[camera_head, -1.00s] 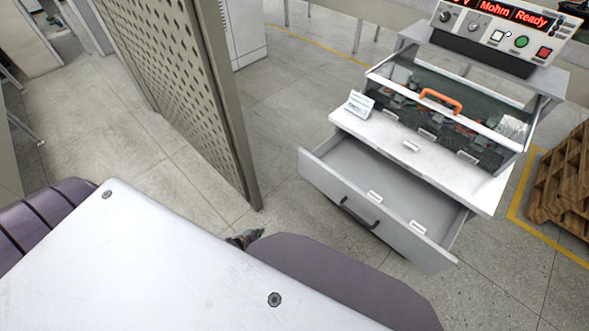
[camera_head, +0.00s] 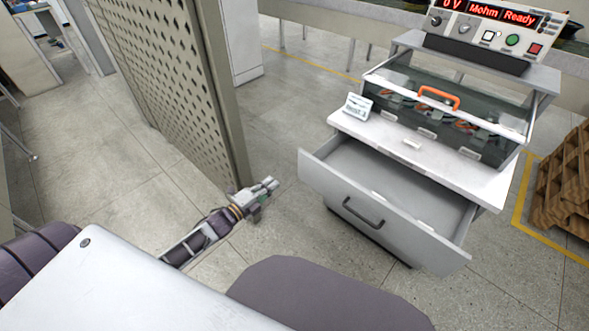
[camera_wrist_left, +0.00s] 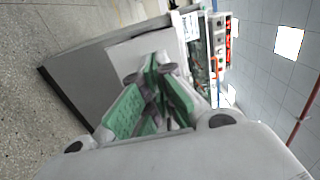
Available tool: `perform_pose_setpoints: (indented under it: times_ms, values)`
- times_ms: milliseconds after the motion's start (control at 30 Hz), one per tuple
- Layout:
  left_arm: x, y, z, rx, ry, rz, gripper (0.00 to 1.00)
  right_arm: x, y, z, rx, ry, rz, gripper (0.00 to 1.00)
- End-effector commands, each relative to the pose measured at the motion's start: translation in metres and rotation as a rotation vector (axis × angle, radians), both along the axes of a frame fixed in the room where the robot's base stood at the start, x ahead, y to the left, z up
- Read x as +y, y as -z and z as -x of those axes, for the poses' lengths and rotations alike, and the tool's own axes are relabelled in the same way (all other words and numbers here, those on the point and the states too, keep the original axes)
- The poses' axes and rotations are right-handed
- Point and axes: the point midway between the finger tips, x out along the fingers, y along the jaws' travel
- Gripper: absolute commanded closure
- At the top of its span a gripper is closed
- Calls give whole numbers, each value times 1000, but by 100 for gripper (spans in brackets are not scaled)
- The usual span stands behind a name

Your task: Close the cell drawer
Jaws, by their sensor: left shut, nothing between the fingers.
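The cell drawer (camera_head: 376,219) is a light grey drawer with a dark bar handle (camera_head: 363,212), pulled out below the white worktop of the test station (camera_head: 440,152). Its inside looks mostly bare, with small white labels. My left gripper (camera_head: 270,187) is shut and empty, left of the drawer's left front corner and apart from it. In the left wrist view the green-padded fingers (camera_wrist_left: 153,95) point at the grey station, which appears turned on its side. My right gripper is not in view.
A perforated panel (camera_head: 178,80) stands close on the left of my left gripper. On the station are a clear-fronted case with an orange handle (camera_head: 439,97) and a panel reading "Mohm Ready" (camera_head: 500,30). Wooden pallets (camera_head: 566,185) stand right. Floor before the drawer is free.

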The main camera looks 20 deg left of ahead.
Motion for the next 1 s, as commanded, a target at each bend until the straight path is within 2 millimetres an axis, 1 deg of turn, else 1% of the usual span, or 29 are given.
perform_pose_setpoints:
  times_ms: [133, 567, 767, 1000]
  values:
    - [-4, -9, 0, -28, 14, -18, 100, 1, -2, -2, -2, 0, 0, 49]
    - [-4, -9, -2, -26, 13, -16, 100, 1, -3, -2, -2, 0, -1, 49]
    - [-6, -9, -10, -27, 13, -16, 100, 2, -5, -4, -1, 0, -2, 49]
    - [-12, -9, -25, -27, 14, -16, 100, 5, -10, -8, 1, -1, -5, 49]
